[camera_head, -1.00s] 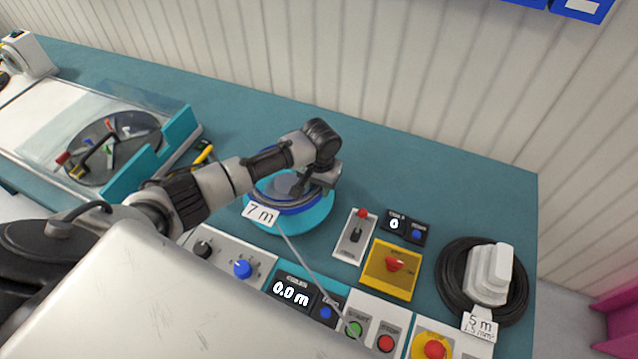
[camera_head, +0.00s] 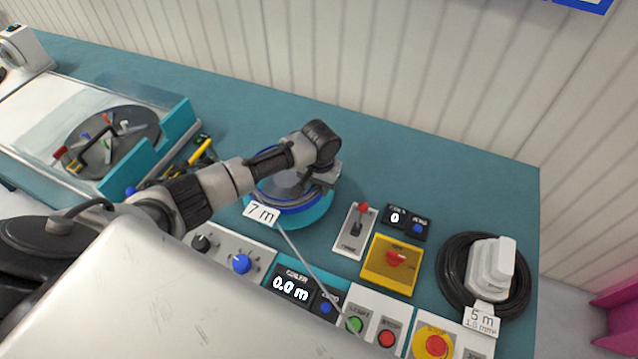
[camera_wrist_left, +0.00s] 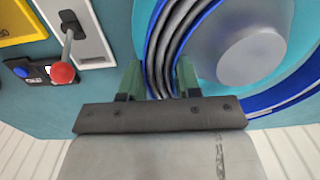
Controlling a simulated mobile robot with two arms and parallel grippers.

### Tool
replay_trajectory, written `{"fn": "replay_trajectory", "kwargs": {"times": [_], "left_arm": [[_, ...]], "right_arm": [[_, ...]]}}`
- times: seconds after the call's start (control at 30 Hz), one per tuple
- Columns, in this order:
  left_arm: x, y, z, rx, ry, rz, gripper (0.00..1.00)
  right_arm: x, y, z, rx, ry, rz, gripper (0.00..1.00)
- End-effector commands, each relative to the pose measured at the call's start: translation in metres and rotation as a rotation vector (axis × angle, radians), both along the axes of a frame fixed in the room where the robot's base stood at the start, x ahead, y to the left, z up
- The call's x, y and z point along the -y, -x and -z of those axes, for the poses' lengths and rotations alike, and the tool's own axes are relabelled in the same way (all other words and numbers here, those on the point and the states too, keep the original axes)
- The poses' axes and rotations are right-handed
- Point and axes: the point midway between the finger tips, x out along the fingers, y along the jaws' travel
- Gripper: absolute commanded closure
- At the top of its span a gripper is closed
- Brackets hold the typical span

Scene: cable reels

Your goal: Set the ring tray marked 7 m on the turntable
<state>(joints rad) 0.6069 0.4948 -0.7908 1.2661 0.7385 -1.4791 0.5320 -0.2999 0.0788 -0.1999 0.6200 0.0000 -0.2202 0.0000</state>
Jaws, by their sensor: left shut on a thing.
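The ring tray (camera_head: 296,211) is blue, holds a dark cable coil and bears a white 7 m tag (camera_head: 261,213). It lies level on or just over the round teal turntable (camera_head: 313,221); contact is not clear. In the left wrist view the cable coil (camera_wrist_left: 180,40) runs between the fingers, beside the grey hub (camera_wrist_left: 248,58) and the blue tray rim (camera_wrist_left: 276,96). My left gripper (camera_head: 322,180) is shut on the tray's ring at its right side; its fingers also show in the left wrist view (camera_wrist_left: 160,82). My forearm hides part of the tray. My right gripper is not in view.
A lever switch (camera_head: 357,228) and yellow switch box (camera_head: 392,264) stand right of the turntable. A 5 m cable coil (camera_head: 456,285) lies farther right. Control panels (camera_head: 290,287) line the front. A clear-covered bin with tools (camera_head: 110,140) is left. The bench behind is clear.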

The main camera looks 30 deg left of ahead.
Motion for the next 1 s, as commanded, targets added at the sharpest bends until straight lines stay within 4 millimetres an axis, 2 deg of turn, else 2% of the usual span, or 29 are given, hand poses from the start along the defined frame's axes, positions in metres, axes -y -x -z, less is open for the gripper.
{"fn": "replay_trajectory", "kwargs": {"times": [0.5,1.0], "left_arm": [[-0.001,0.000,0.021,0.002,-0.001,-0.001,1.00],[0.000,-0.001,0.022,0.002,-0.001,0.000,1.00]], "right_arm": [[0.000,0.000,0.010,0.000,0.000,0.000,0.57],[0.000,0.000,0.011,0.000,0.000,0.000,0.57]]}}
